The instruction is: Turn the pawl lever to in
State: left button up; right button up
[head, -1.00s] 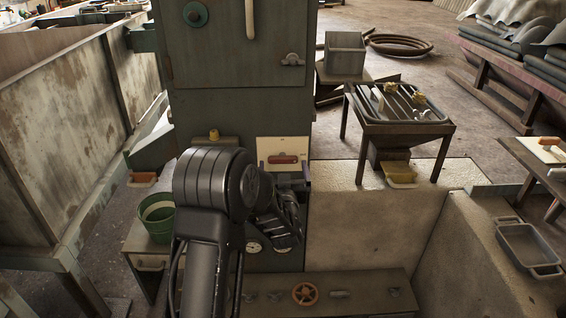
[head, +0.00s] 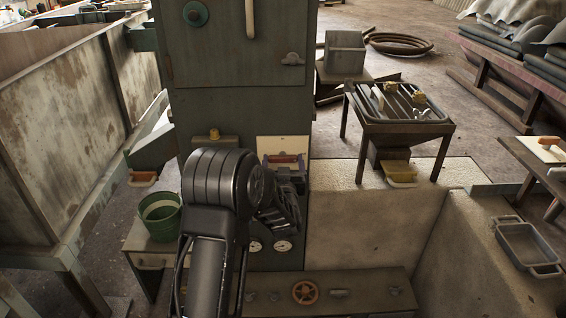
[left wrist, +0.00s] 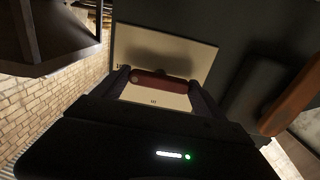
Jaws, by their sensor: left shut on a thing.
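The pawl lever (head: 287,158) is a short red bar on a pale square plate (head: 284,143) on the front of the dark green cabinet. It lies about level in the head view. My left gripper (head: 284,160) is at the plate, with its fingers shut on the lever's two ends. The left wrist view shows the red lever (left wrist: 160,83) between the two fingers, with the pale plate (left wrist: 165,45) behind it. Small dark marks show on the plate, too small to read surely. My left arm hides part of the cabinet front below. My right gripper is not in view.
A green bucket (head: 160,215) stands on a low stand left of the cabinet. Gauges (head: 283,246) and an orange handwheel (head: 305,292) sit below the plate. A pale block (head: 360,225) and a dark table (head: 400,128) stand to the right.

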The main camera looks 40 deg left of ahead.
pick_arm(q)
jog(key=c, duration=0.4)
jog(key=shift+f+n+b, duration=0.2)
jog(key=shift+n+b, duration=0.2)
jog(key=shift+b, duration=0.35)
jog(key=shift+c, duration=0.2)
jog(key=shift+r+n+b, duration=0.15)
jog(key=shift+n+b, duration=8.45)
jog(key=shift+b, duration=3)
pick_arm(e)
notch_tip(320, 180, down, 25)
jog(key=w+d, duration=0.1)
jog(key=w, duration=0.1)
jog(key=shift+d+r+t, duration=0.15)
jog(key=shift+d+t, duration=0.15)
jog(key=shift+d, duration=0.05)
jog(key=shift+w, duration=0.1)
pick_arm(q)
jog(key=o, duration=1.3)
